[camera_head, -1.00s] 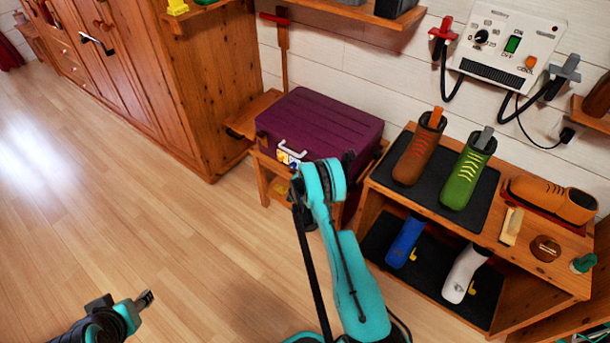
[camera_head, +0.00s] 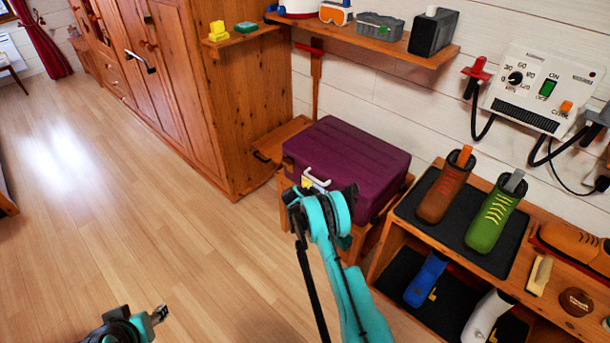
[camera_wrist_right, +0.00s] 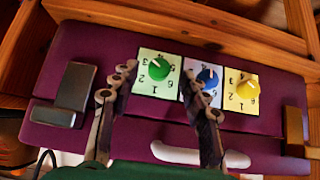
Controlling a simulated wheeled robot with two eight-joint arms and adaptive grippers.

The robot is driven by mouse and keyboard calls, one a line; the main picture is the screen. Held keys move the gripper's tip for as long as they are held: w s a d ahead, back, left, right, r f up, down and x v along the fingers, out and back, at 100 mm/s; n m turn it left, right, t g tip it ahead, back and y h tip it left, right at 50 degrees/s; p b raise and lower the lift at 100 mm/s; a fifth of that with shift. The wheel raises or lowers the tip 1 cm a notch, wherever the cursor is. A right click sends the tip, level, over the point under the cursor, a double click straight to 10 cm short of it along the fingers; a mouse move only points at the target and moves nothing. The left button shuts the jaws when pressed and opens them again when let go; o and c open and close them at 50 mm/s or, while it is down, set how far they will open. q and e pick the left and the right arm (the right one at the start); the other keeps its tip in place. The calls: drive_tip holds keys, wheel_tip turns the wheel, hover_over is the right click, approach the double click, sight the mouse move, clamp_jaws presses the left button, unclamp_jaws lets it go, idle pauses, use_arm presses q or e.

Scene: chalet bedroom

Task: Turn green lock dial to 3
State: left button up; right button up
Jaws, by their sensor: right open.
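The purple case (camera_head: 345,160) stands on a low wooden stand. The right wrist view shows its front (camera_wrist_right: 95,42) with green, blue and yellow dials on pale number plates. The green dial (camera_wrist_right: 161,69) has a white pointer mark towards its upper left; digits 1, 2 and 3 show around it. My right gripper (camera_wrist_right: 160,80) is open, its fingertips on either side of the green dial in the picture, with no clear contact. The right fingertip partly covers the blue dial (camera_wrist_right: 207,77). The yellow dial (camera_wrist_right: 247,89) is clear. My left gripper (camera_head: 159,314) is low at left, its jaws too small to judge.
A white handle (camera_wrist_right: 200,155) and a dark latch (camera_wrist_right: 76,85) are on the case front. A shoe rack (camera_head: 530,285) with boots stands at right. A wooden wardrobe (camera_head: 225,100) is behind left. The wooden floor (camera_head: 130,220) at left is clear.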

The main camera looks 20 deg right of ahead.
use_arm(q)
drive_tip(key=shift+s+r, duration=0.1)
drive_tip(key=shift+r, duration=0.4)
use_arm(e)
drive_tip(key=s+a+r+n+y, duration=0.1)
drive_tip(key=a+r, duration=0.3)
drive_tip(key=r, duration=0.5)
drive_tip(key=s+a+r+n+t+y, duration=0.1)
drive_tip(key=s+a+r, duration=0.3)
drive_tip(key=r, duration=0.5)
drive_tip(key=s+a+r+n+y, duration=0.1)
drive_tip(key=s+a+r+n, duration=0.2)
drive_tip(key=r, duration=0.6)
drive_tip(key=shift+a+t, duration=0.3)
drive_tip(key=shift+a, duration=0.4)
